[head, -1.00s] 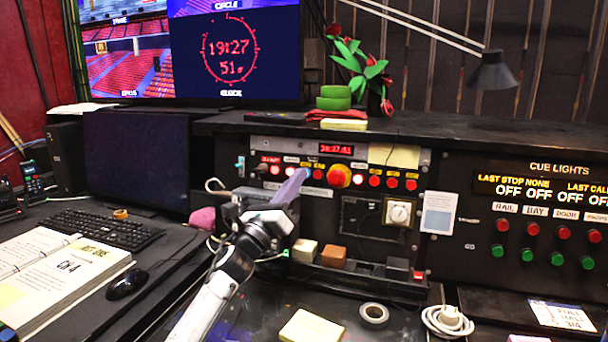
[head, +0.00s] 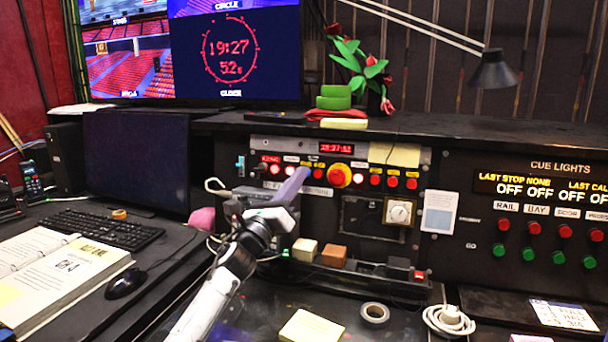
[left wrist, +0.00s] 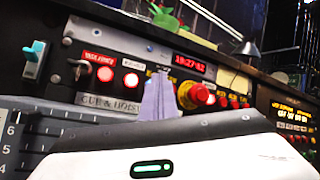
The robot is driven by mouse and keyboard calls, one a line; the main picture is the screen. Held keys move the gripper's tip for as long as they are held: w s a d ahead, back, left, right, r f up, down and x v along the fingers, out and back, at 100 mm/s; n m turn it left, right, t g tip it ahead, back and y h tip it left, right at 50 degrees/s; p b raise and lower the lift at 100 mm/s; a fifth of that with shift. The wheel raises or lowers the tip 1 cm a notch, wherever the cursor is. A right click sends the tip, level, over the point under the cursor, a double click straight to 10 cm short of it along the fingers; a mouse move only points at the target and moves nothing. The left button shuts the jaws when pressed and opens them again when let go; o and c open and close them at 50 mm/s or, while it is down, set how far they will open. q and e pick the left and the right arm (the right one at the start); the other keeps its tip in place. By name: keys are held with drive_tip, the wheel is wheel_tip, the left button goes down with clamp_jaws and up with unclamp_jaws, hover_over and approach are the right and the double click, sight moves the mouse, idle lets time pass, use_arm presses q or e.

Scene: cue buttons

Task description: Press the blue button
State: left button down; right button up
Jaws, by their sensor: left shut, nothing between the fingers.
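I cannot make out a blue button in either view; part of the button row is hidden behind my left gripper. My left gripper (head: 303,171) is shut and empty, its lavender fingers in front of the panel, left of a red mushroom button with a yellow collar (head: 339,175). In the left wrist view the shut fingers (left wrist: 160,76) point at the row between a lit button (left wrist: 131,80) and the red mushroom button (left wrist: 190,96). I cannot tell whether the tips touch the panel. A light-blue toggle switch (left wrist: 34,52) sits at the panel's left end. My right gripper is not in view.
Several red buttons (head: 393,182) continue right of the mushroom button. A cue-light panel (head: 545,225) stands at the right. A lower ledge holds a white block (head: 305,250) and a brown block (head: 334,256). A keyboard (head: 112,233) and an open binder (head: 70,270) lie at left.

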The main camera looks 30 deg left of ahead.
use_arm(q)
drive_tip(key=shift+w+a+b, duration=0.1)
drive_tip(key=shift+w+b, duration=0.3)
idle(0.3)
drive_tip(key=shift+s, duration=0.15)
drive_tip(key=shift+s+d+p, duration=0.2)
drive_tip(key=shift+s+p, duration=0.15)
drive_tip(key=shift+s, duration=0.3)
drive_tip(key=s, duration=0.1)
drive_tip(key=s+p, duration=0.1)
drive_tip(key=s, duration=0.1)
drive_tip(key=s+d+r+p, duration=0.1)
drive_tip(key=shift+s+d, duration=0.1)
drive_tip(key=shift+s, duration=0.3)
drive_tip(key=shift+f, duration=0.1)
idle(0.7)
